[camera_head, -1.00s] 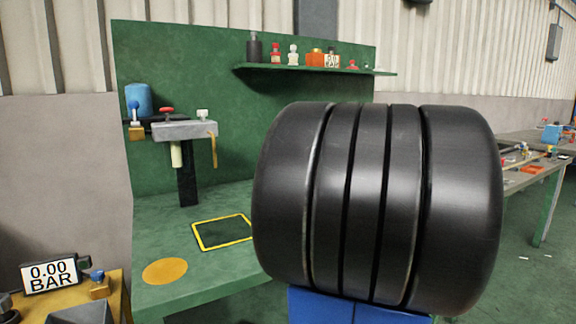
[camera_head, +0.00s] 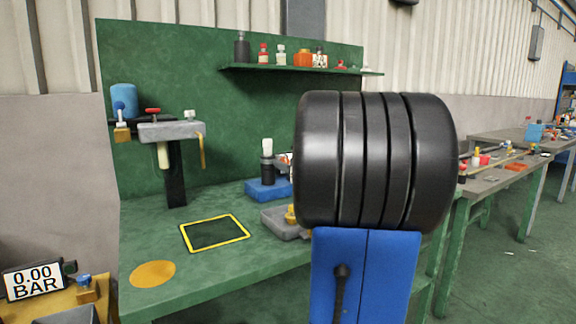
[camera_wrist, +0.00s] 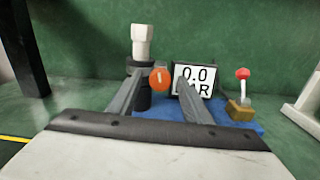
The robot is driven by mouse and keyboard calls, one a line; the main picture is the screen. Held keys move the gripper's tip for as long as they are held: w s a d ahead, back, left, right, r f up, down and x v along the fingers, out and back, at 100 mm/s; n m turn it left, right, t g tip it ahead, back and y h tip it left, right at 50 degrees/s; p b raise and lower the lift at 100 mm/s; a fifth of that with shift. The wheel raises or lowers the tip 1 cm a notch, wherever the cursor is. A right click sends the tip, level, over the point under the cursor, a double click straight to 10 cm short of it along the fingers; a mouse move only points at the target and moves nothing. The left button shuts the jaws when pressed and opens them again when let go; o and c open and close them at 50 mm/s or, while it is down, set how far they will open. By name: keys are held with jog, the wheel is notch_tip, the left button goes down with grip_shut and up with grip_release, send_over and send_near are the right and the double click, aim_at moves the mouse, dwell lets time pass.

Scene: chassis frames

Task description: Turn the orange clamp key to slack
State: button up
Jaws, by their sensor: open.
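The orange clamp key (camera_wrist: 160,79) is a round orange disc with a pale upright mark, in the middle of the wrist view.
A display reading 0.0 BAR (camera_wrist: 196,78) stands right of the key. A red-topped lever on a brass block (camera_wrist: 241,108) is at the base's right end. A grey block with a yellow knob (camera_head: 291,214) lies nearer on the bench. The yellow-framed square (camera_head: 214,233) is clear.

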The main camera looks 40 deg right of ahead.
jog(key=c, duration=1.1)
jog(key=shift+o, duration=0.2)
jog(key=n, duration=2.3)
jog(key=shift+n, duration=0.5)
jog(key=o, duration=1.1)
jog(key=shift+c, duration=0.2)
